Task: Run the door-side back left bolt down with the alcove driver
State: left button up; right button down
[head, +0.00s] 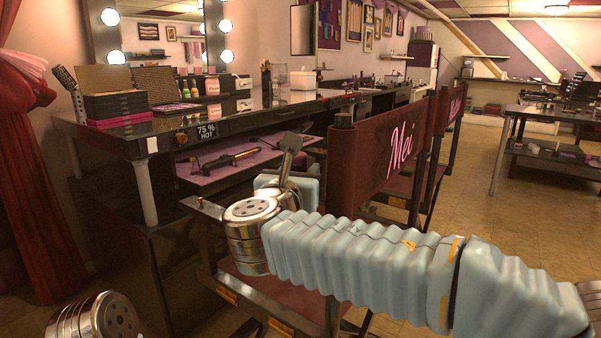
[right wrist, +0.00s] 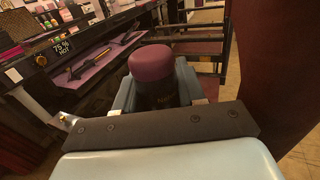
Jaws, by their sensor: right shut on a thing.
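My right gripper (head: 287,184) is in front of the counter, partly hidden behind my own right arm. In the right wrist view its pale blue fingers (right wrist: 156,92) are shut on a dark cylindrical thing with a rounded maroon top (right wrist: 151,64). I cannot tell for sure whether this is the driver. A long black tool with an orange part (head: 229,159) lies on a mauve mat (head: 198,175) in the alcove under the counter. My left gripper is not in view.
The black counter (head: 285,105) carries stacked palettes (head: 116,106) and bottles; a "75 % HOT" sign (head: 207,131) is on its front. A chair with a maroon "Mei" back (head: 384,150) stands close beside my right arm. Open floor (head: 468,190) lies to the right.

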jog(key=shift+f, duration=0.75)
dwell(0.5)
jog(key=shift+r+p, duration=0.1)
jog(key=shift+p, duration=0.55)
dwell(1.0)
jog(key=shift+r, duration=0.25)
jog(key=shift+r+p, duration=0.35)
jog(key=shift+p, duration=0.1)
jog(key=shift+r+p, duration=0.35)
jog(key=shift+r, duration=0.05)
jog(key=shift+r+p, duration=0.95)
jog(key=shift+r, duration=1.2)
